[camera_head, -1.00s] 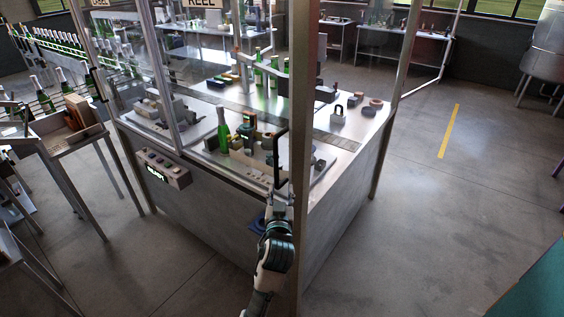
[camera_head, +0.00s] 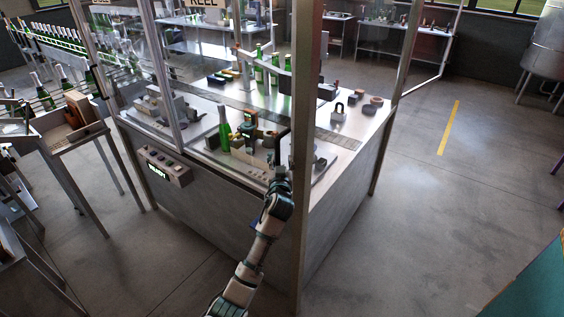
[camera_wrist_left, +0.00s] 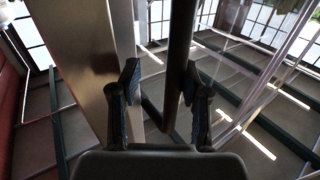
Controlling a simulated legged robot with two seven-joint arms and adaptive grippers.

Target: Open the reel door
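The reel door is the clear glass panel of the cell, with the REEL sign (camera_head: 207,4) above. Its black upright handle (camera_head: 282,145) stands beside the thick front post. My left gripper (camera_head: 279,176) is at the lower part of the handle. In the left wrist view the handle (camera_wrist_left: 179,50) runs down between the two spread fingers of my left gripper (camera_wrist_left: 160,85), nearer the right finger. A gap shows between the handle and the left finger. Whether the right finger touches the handle is hard to tell. My right gripper is not in view.
The thick metal post (camera_head: 303,120) stands close to the right of my left gripper. A control box (camera_head: 164,168) is on the cell's front. Green bottles (camera_head: 224,130) and fixtures stand inside. A side table (camera_head: 75,125) is at left. Floor at right is clear.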

